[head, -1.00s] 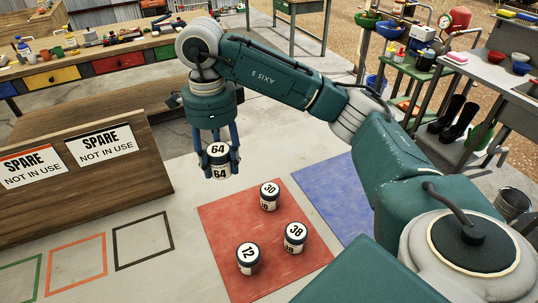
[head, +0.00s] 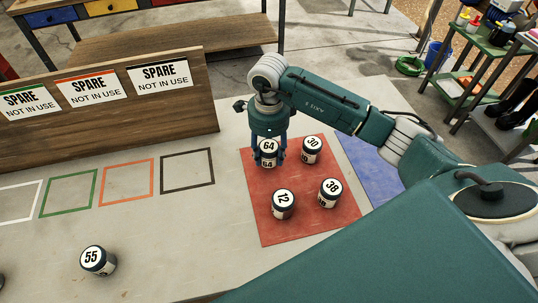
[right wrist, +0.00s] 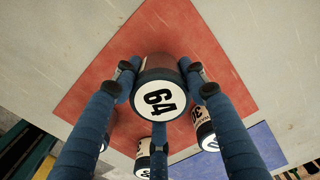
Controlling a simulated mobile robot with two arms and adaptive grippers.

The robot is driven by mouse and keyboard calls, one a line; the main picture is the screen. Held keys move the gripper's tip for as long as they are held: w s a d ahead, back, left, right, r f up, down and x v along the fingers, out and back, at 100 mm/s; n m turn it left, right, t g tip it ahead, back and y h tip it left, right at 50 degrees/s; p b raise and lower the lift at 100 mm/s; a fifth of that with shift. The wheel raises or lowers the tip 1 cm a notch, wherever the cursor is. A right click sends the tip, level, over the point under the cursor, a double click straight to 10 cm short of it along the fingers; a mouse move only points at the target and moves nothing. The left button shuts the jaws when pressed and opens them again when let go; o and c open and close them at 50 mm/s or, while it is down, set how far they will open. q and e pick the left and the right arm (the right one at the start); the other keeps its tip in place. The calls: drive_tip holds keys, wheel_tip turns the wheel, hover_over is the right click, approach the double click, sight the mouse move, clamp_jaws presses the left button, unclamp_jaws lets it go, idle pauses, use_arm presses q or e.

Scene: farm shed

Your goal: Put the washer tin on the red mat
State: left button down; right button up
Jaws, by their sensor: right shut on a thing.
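My right gripper (head: 269,160) is shut on a dark tin with a white lid marked 64 (head: 268,147). It holds the tin upright over the back left part of the red mat (head: 300,180). In the right wrist view the 64 tin (right wrist: 160,103) sits between the fingers, above the red mat (right wrist: 98,88). I cannot tell whether its base touches the mat. Tins marked 30 (head: 311,150), 38 (head: 330,193) and 12 (head: 283,204) stand on the mat. My left gripper is out of view.
The 30 tin stands close to the right of the held tin. A blue mat (head: 368,172) lies right of the red one. A tin marked 55 (head: 98,260) stands at front left. A wooden board (head: 110,110) with spare signs stands behind empty outlined squares.

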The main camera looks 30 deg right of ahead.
wheel_tip(320, 180, down, 2)
drive_tip(key=shift+f, duration=0.1)
drive_tip(key=shift+f, duration=0.15)
drive_tip(key=o, duration=1.2)
